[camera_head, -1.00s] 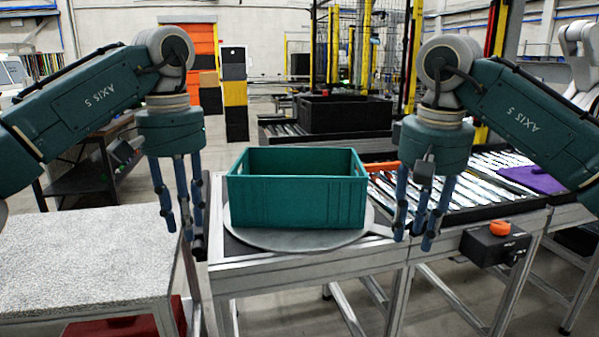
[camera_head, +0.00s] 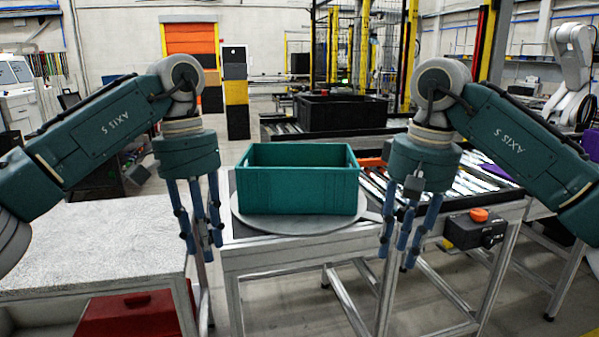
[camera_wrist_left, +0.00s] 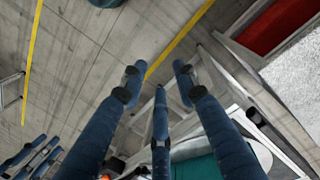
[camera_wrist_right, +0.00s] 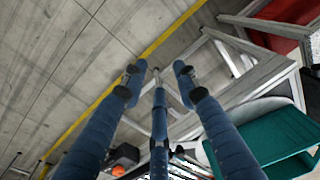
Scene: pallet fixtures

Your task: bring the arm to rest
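My left gripper (camera_head: 204,243) hangs fingers down to the left of the teal crate, over the gap beside the grey table. Its fingers are spread and empty in the left wrist view (camera_wrist_left: 158,85). My right gripper (camera_head: 402,250) hangs fingers down to the right of the crate, in front of the conveyor frame. Its fingers are also spread with nothing between them in the right wrist view (camera_wrist_right: 158,85). The teal crate (camera_head: 298,190) stands upright on a round grey plate (camera_head: 260,222), apart from both grippers. The crate's inside floor is hidden.
A speckled grey table (camera_head: 90,240) is at the left with a red box (camera_head: 130,315) under it. A roller conveyor (camera_head: 480,190) runs behind right, with a control box with an orange knob (camera_head: 478,230). A black crate (camera_head: 342,112) sits further back.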

